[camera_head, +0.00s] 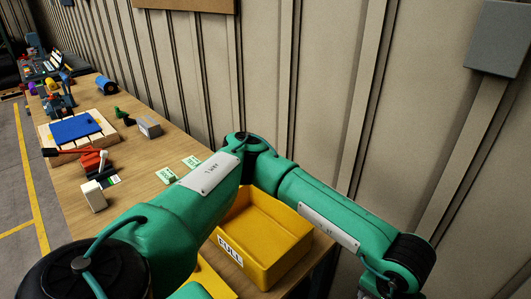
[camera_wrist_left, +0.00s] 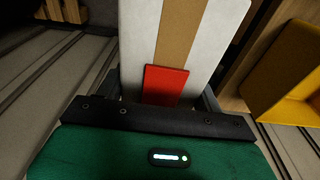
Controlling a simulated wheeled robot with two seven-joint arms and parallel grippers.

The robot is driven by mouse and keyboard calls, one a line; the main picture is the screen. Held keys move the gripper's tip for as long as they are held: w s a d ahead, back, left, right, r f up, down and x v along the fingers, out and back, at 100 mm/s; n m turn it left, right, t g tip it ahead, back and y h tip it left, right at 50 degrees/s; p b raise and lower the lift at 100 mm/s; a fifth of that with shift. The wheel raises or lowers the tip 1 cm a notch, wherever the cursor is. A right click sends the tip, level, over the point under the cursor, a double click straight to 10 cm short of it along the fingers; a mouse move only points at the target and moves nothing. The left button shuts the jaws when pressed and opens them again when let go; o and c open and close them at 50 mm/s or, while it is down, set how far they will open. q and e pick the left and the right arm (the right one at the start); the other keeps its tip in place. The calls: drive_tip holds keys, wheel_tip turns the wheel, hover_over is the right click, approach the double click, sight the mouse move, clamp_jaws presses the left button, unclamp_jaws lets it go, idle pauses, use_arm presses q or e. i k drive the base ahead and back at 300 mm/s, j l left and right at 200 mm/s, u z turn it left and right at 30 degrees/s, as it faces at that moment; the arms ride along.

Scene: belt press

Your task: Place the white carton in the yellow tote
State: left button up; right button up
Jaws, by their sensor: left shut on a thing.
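The white carton (camera_wrist_left: 215,28) fills the middle of the left wrist view, with a brown tape strip and a red label. My left gripper (camera_wrist_left: 168,88) is shut on it, its fingers at either side. The head view shows my left arm reaching across to the lower right, but its gripper and the carton are outside that view. The yellow tote (camera_head: 289,259) stands at the near end of the wooden table, partly behind my arm, and its visible inside looks empty. A yellow wall, likely the tote (camera_wrist_left: 287,65), shows right of the carton, apart from it. My right gripper is not in view.
The wooden table (camera_head: 150,180) carries a small white block (camera_head: 93,196), a red item (camera_head: 92,160), green-and-white cards (camera_head: 166,175), a grey box (camera_head: 149,127) and a blue pad (camera_head: 75,128). A ribbed wall (camera_head: 260,70) runs behind it. A grey wall box (camera_head: 497,38) hangs upper right.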

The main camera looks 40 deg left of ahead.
sight(257, 240)
drive_tip(key=i+u, duration=0.25)
drive_tip(key=i, duration=0.65)
drive_tip(key=i+u, duration=0.1)
drive_tip(key=u, duration=1.5)
